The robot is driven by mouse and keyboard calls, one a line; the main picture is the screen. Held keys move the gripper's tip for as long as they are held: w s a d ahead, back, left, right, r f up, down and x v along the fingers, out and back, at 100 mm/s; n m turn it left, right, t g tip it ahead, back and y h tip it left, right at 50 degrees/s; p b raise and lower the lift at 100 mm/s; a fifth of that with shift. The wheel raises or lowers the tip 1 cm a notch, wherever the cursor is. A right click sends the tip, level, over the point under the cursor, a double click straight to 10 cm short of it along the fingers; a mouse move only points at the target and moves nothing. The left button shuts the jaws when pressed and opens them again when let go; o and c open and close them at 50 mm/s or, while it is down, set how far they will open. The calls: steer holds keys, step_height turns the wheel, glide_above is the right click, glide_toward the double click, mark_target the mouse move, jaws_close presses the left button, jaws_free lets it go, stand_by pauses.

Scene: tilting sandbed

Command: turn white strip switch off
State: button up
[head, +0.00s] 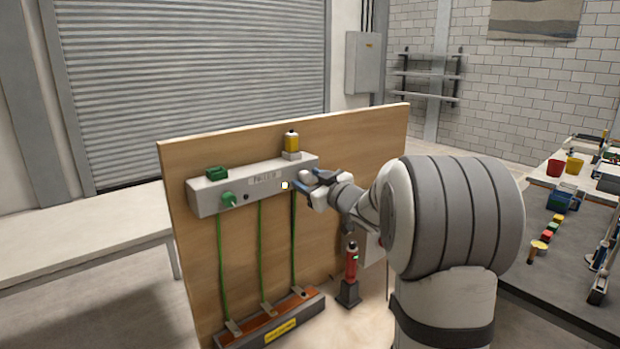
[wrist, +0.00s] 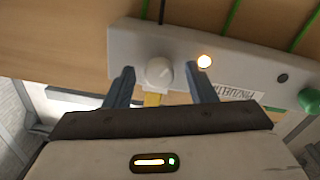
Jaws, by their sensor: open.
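A long white-grey strip box (head: 245,188) is fixed on an upright wooden board. In the wrist view the box (wrist: 128,42) carries a round white knob (wrist: 159,72) and, beside it, a small glowing lamp (wrist: 204,61); the lamp also shows in the head view (head: 285,185). My gripper (head: 307,186) is at the box's right end. In the wrist view its blue fingers (wrist: 160,69) are apart, with the white knob between their tips. I cannot tell whether they touch it. The head view hides the knob behind my gripper.
A green knob (head: 228,199) and green block (head: 217,173) are at the box's left. A yellow bottle (head: 291,142) stands above its right end. Green cables run down the board (head: 360,140) to a lower bar (head: 250,330). A red object (head: 351,262) stands below my gripper.

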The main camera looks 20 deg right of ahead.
steer(key=shift+c, duration=0.3)
steer(key=c, duration=0.9)
steer(key=shift+f+n+b, duration=0.1)
steer(key=shift+n+b, duration=0.2)
steer(key=shift+b, duration=0.25)
steer(key=n+b, duration=0.1)
steer(key=b, duration=0.1)
steer(key=shift+f+n+b, duration=0.2)
steer(key=shift+n+b, duration=0.15)
steer(key=shift+n, duration=0.05)
steer(key=n+b, duration=0.2)
steer(key=b, duration=0.1)
steer(key=shift+n, duration=0.3)
steer(key=n+b, duration=0.5)
steer(key=shift+d, duration=0.1)
steer(key=shift+r+n+b, duration=0.15)
steer(key=shift+n+b, duration=0.6)
steer(key=shift+n, duration=0.25)
steer(key=shift+r, duration=0.1)
